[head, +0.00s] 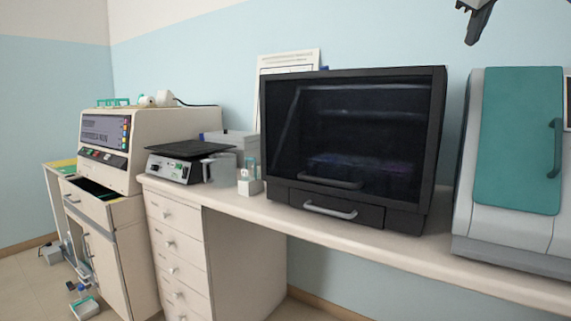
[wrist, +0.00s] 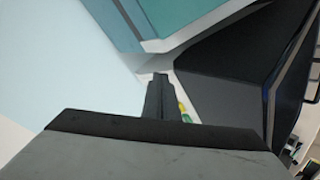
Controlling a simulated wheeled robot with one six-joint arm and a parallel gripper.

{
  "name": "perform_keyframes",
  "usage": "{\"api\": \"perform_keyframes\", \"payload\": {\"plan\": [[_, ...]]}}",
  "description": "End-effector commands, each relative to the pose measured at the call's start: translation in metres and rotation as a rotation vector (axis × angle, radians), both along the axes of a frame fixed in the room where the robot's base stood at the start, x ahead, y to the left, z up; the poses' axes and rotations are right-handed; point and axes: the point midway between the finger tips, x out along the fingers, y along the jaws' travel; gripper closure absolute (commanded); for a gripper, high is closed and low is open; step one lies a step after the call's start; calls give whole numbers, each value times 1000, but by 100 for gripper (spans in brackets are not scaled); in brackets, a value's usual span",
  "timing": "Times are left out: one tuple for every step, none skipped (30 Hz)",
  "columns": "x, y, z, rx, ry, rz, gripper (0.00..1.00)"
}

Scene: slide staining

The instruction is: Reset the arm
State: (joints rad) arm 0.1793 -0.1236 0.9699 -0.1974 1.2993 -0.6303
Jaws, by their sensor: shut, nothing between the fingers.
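My gripper (head: 472,34) shows at the top right edge of the head view, dark and pointing down. It is in the air, above the height of the black cabinet's top, against the blue wall. Most of my arm is out of the picture. In the wrist view my gripper (wrist: 159,88) reaches up from the grey wrist body, its dark fingers together with nothing between them.
A black glass-fronted cabinet (head: 408,210) and a grey machine with a teal door (head: 515,150) stand on the white counter (head: 330,236). A shaker (head: 170,170), a grey jug (head: 220,168) and a cream machine (head: 165,130) are left. A drawer (head: 88,203) stands open.

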Motion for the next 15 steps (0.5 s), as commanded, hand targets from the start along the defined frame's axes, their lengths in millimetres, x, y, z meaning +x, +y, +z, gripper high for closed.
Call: {"api": "perform_keyframes", "payload": {"plan": [[-1, 3, -8, 10, 7, 1, 100], [-2, 4, -12, 16, 11, 0, 100], [-4, 6, -18, 25, 15, 1, 100], [-4, 8, -23, 32, 18, 1, 100], [-5, 10, -28, 40, 23, 1, 100], [-8, 12, -36, 51, 29, 1, 100], [-9, 14, -42, 60, 33, 1, 100], [-11, 17, -49, 69, 40, 1, 100], [-13, 20, -59, 83, 46, 1, 100], [-16, 23, -67, 94, 51, 0, 100], [-18, 26, -76, 105, 59, 0, 100], [-22, 30, -89, 123, 68, -1, 100], [-25, 33, -100, 136, 77, -2, 100], [-29, 36, -112, 150, 85, -4, 100], [-34, 41, -127, 169, 96, -6, 100]]}}
